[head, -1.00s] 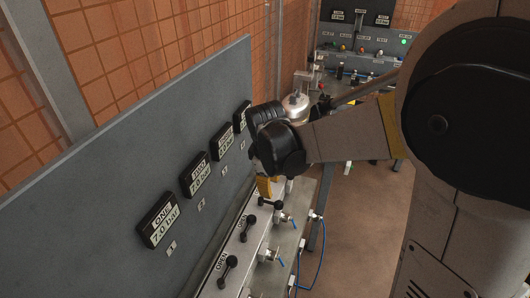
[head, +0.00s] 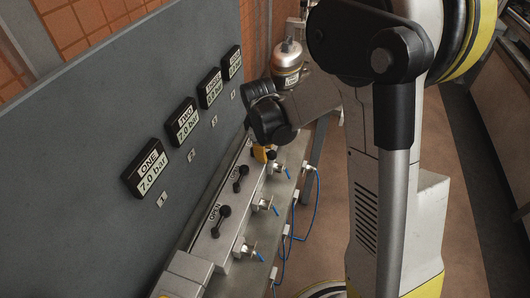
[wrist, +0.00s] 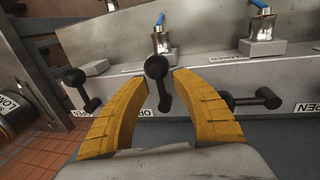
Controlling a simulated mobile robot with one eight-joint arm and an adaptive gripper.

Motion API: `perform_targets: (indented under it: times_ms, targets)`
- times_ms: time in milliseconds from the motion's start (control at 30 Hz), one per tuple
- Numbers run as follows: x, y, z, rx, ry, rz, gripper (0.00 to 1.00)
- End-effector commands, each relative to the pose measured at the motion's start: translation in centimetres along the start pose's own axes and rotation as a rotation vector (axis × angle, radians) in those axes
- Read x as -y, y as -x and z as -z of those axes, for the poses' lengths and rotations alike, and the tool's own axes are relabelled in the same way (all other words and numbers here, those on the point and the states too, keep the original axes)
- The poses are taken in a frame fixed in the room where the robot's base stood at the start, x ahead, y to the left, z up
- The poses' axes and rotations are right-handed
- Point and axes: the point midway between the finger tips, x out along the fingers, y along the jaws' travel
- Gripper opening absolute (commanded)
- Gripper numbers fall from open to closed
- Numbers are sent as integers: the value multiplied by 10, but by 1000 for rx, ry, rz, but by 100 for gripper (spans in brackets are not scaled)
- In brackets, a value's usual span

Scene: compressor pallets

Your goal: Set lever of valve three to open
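The third lever in the row, at the bench (head: 271,154), has a black ball knob and stands by gauge THREE (head: 210,88). In the wrist view its black knob (wrist: 157,67) lies between my gripper's two yellow fingers (wrist: 155,85). The fingers are spread, with visible space on both sides of the knob; I cannot tell whether either touches it. In the head view my gripper (head: 260,154) is at this lever, and the wrist hides part of the area.
Lever two (head: 240,178) and lever one (head: 221,220) stand nearer along the same ledge. Neighbouring levers flank my fingers in the wrist view, one left (wrist: 75,78) and one right (wrist: 265,97). Fittings with blue handles (wrist: 160,22) and blue hoses (head: 312,205) line the ledge's outer side.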

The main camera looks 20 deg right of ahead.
Motion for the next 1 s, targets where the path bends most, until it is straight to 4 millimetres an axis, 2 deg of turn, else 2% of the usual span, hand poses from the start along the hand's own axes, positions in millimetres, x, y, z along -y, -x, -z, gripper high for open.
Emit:
perform_targets:
  times_ms: [167, 267, 300, 1000]
  targets:
    - [0, 0, 0, 0, 0, 0, 31]
    - [0, 0, 0, 0, 0, 0, 3]
    - [0, 0, 0, 0, 0, 0, 0]
    - [-1, 0, -4, 2, 25, 1, 0]
